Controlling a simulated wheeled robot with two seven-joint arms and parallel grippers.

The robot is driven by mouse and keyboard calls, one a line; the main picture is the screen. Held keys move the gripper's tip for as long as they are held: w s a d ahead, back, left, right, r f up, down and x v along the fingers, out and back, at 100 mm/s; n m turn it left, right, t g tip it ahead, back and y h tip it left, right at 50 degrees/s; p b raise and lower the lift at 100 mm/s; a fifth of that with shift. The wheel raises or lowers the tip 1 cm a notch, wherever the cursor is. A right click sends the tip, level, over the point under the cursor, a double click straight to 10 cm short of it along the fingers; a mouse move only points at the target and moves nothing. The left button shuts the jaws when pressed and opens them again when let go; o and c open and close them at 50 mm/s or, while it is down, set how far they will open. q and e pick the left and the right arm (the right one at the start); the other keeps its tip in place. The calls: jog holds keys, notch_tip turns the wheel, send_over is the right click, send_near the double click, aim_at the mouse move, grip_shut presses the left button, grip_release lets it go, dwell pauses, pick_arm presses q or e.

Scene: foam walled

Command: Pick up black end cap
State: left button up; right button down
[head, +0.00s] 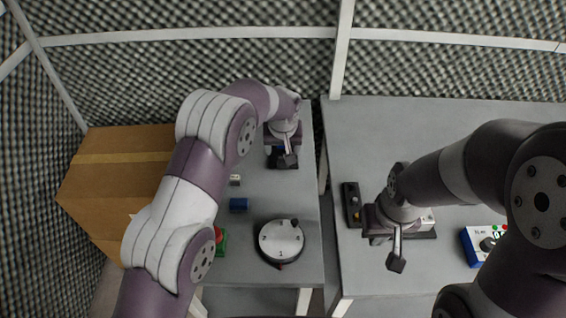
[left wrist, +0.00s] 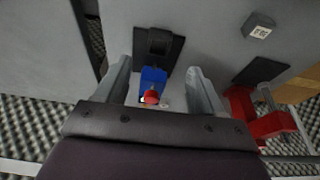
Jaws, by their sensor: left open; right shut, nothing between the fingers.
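A black piece with a raised square block (left wrist: 158,42) lies on the grey table in the left wrist view; it looks like the black end cap, but I cannot be sure. A blue part with a red round end (left wrist: 152,84) sits against its near side. My left gripper (left wrist: 160,88) is open, its two fingers either side of the blue part, with the black piece just beyond the fingertips. In the head view my left gripper (head: 283,143) is over the far end of the left table and hides most of this. My right gripper (head: 385,235) is shut and empty over the right table.
A cardboard box (head: 125,145) stands left. On the left table are a round dial (head: 281,242), a blue block (head: 238,204) and a small grey block (head: 235,180). A red fixture (left wrist: 262,115) is close right of the left fingers. A blue-and-white control box (head: 476,247) stands right.

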aim_at(284, 162)
pick_arm(q)
jog(key=p+x, duration=0.1)
jog(key=x, duration=0.6)
jog(key=shift+w+d+f+p, duration=0.1)
jog(key=shift+w+f+p, duration=0.15)
jog(key=shift+f+p, duration=0.15)
jog(key=shift+w+f, duration=0.1)
jog(key=c, duration=1.1)
